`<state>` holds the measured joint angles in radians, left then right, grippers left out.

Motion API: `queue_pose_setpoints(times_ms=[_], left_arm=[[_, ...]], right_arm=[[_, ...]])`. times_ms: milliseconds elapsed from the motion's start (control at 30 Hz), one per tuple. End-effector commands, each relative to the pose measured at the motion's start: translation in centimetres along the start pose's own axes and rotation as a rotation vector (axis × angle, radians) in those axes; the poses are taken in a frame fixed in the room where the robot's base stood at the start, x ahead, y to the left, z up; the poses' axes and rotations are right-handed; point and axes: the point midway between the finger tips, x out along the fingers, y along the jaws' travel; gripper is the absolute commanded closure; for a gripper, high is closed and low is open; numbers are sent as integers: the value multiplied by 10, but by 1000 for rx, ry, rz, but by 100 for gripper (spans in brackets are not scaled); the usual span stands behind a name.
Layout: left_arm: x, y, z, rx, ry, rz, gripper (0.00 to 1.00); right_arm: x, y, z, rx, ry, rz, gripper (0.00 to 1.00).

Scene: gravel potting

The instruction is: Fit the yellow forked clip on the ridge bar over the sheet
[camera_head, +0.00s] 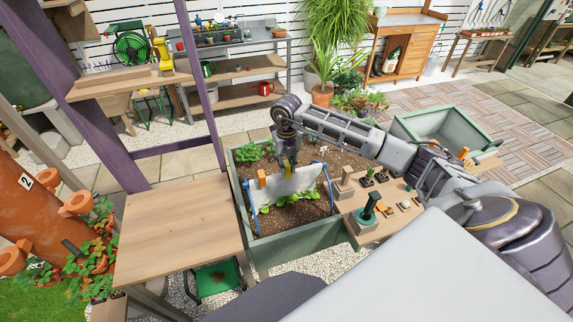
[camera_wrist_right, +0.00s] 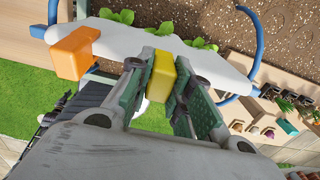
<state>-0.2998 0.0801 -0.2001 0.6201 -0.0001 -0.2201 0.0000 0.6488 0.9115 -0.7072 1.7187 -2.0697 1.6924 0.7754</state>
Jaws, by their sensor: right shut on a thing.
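My right gripper (camera_head: 289,164) is above the planter, over the middle of the white sheet (camera_head: 297,185). In the right wrist view its fingers (camera_wrist_right: 159,88) are shut on the yellow forked clip (camera_wrist_right: 161,76). The clip overlaps the sheet's upper edge (camera_wrist_right: 122,38) in that view; I cannot tell whether it touches the sheet or the ridge bar. The bar is mostly hidden by the sheet. An orange clip (camera_wrist_right: 74,51) sits on the sheet's edge, apart from the yellow one, and also shows in the head view (camera_head: 261,177). My left gripper is out of view.
Blue hoops (camera_head: 250,200) stand at the sheet's ends, close to my gripper. Leafy plants (camera_head: 287,199) grow in the soil under the sheet. A wooden board (camera_head: 364,227) with a green-handled tool and small items lies at right. A bare wooden table (camera_head: 180,232) is at left.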

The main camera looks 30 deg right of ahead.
Motion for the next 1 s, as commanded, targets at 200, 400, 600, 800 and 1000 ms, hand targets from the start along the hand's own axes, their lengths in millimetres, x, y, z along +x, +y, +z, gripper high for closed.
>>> queue_pose_setpoints(times_ms=[200, 400, 600, 800, 1000], left_arm=[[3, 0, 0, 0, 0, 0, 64], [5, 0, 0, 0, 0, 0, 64], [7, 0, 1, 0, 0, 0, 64], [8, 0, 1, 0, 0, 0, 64], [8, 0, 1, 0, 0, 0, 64]], right_arm=[[4, 0, 0, 0, 0, 0, 96], [7, 0, 0, 0, 0, 0, 96], [10, 0, 0, 0, 0, 0, 96], [12, 0, 0, 0, 0, 0, 74], [11, 0, 0, 0, 0, 0, 54]])
